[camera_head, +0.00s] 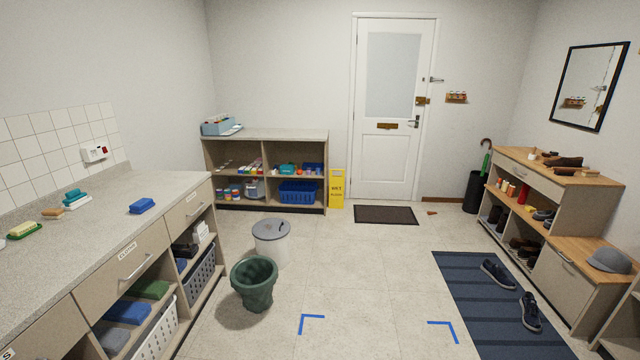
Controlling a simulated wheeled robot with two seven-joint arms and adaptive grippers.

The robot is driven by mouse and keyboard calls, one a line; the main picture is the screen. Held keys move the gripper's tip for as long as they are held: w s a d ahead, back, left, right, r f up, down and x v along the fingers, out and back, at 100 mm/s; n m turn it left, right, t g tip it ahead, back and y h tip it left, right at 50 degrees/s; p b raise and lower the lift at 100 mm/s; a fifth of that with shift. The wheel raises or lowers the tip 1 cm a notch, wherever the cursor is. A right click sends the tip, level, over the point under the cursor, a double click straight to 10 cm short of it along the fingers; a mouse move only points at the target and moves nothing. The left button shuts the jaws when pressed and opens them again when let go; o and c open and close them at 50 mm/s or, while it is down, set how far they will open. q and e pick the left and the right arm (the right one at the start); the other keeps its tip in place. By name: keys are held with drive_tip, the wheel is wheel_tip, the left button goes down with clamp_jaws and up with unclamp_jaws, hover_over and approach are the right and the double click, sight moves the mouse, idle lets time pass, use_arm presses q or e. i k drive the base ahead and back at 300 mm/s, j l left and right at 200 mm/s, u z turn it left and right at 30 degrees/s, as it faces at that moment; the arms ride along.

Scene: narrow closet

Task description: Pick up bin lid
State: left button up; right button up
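The bin lid (271,228) is a grey round lid with a dark handle on top. It sits on a white cylindrical bin (271,253) on the floor, left of the middle of the view. A dark green open pot or bucket (254,283) stands in front of the bin and overlaps its lower left part in the picture. Neither of my grippers shows in the head view.
A long counter (165,192) with drawers and shelves runs along the left. A low shelf unit (267,140) stands behind the bin. A yellow sign (337,188) is beside it. Floor to the bin's right is clear up to a blue striped mat (458,290) with shoes.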

sight(269, 229)
drive_tip(key=i, duration=3.95)
drive_tip(key=u, duration=0.25)
